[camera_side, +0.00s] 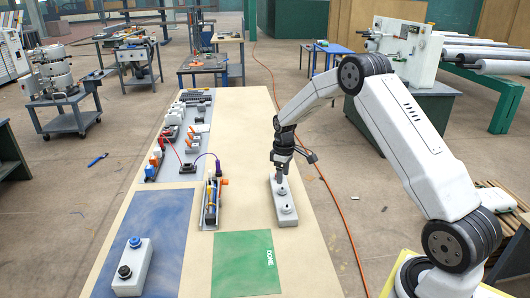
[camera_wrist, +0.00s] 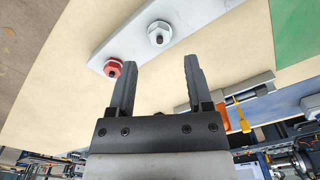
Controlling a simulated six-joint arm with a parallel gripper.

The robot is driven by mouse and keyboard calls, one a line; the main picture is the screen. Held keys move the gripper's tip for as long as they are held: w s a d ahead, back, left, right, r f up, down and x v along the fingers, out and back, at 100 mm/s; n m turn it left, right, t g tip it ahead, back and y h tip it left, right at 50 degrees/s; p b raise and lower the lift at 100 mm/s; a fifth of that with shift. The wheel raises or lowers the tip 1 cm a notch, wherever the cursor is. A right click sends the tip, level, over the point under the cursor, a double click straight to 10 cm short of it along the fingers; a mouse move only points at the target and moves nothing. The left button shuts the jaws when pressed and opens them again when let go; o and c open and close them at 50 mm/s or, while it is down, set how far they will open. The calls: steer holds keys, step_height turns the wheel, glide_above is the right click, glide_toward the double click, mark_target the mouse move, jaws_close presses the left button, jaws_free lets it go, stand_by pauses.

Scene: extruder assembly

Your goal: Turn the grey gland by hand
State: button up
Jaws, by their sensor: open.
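A light grey block (camera_side: 279,213) lies near the right edge of the table, with glands on top. In the wrist view the block (camera_wrist: 133,43) carries a grey gland (camera_wrist: 160,36) and a red gland (camera_wrist: 113,68). My gripper (camera_wrist: 158,60) is open and empty. In that view the grey gland lies just beyond the fingertips, between their lines, and the red gland is beside the left finger. In the side view my gripper (camera_side: 281,180) points down over the far part of the block. Whether a finger touches a gland cannot be told.
Another block (camera_side: 131,277) with a blue and a black gland stands on the blue mat (camera_side: 160,225). A green mat (camera_side: 245,264) lies at the front. A fixture (camera_side: 211,204) with orange and yellow parts stands left of my gripper. A parts row lines the left side.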

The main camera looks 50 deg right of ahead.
mark_target(282, 189)
steer(key=shift+f, duration=2.55)
steer(key=shift+f, duration=0.1)
jaws_close()
